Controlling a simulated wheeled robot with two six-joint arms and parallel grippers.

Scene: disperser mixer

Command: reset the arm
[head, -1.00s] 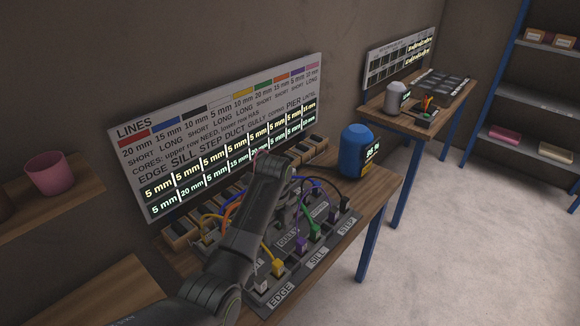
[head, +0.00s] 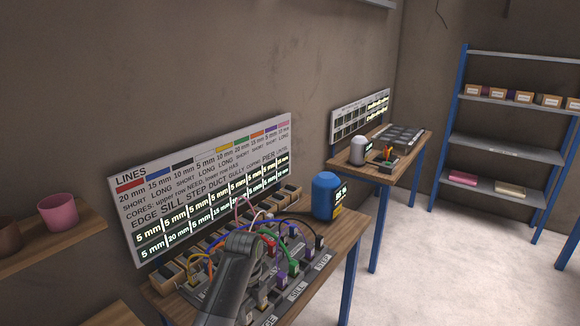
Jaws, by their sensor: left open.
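My left arm comes in from the bottom of the head view and reaches over a grey panel (head: 309,275) on a wooden bench. Its left gripper (head: 268,238) is at the far end of the arm, over the panel among the coloured cables, and its fingertips are mostly hidden by my own arm. I see nothing held in it. The panel carries labels such as SILL and STEP, with several plugs and looping cables. My right arm and gripper are not in the picture.
A sign board (head: 205,190) leans behind the panel. A blue canister (head: 325,196) stands at the bench's far end. A pink cup (head: 58,209) sits on a shelf at left. A second table (head: 375,170) and a shelf rack (head: 500,150) stand beyond. Floor at right is clear.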

